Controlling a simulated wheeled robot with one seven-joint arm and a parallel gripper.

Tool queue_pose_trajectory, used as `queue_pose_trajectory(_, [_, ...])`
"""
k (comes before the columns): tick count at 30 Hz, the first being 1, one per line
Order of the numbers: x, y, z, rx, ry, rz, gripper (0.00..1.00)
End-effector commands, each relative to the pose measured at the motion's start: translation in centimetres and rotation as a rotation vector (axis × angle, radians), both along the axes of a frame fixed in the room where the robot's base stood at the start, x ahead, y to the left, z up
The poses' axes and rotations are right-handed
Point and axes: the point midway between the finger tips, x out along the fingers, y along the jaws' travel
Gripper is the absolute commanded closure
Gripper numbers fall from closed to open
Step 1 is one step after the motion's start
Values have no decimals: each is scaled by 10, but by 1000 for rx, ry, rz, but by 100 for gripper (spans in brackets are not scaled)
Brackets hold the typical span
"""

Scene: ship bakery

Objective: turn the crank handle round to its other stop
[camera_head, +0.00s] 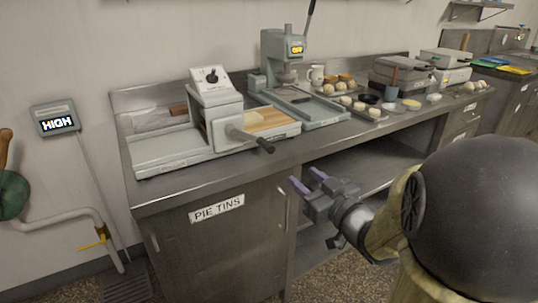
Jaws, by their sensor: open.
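The crank handle (265,146) is a dark grip at the end of a short grey crank arm (243,135). The arm comes off the front right side of a grey-white machine (217,121) on the steel counter. The grip points right and slightly down, toward the counter's front edge. My gripper (306,179) has purple fingertips that stand apart with nothing between them. It is below and to the right of the grip in the picture, in front of the counter, and not touching it.
The steel counter (168,192) has a cupboard labelled PIE TINS below and an open shelf at right. A grey press (285,52) with a raised lever stands behind. Trays of dough pieces (358,103) and a mug (316,75) lie further right.

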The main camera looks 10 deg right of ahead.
Motion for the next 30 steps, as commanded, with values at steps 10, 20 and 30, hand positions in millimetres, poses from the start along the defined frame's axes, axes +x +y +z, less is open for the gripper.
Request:
queue_pose_trajectory(10, [4,1,3,0,3,0,57])
queue_pose_trajectory(20, [25,8,5,1,6,0,57])
queue_pose_trajectory(30, [40,13,6,2,5,6,57])
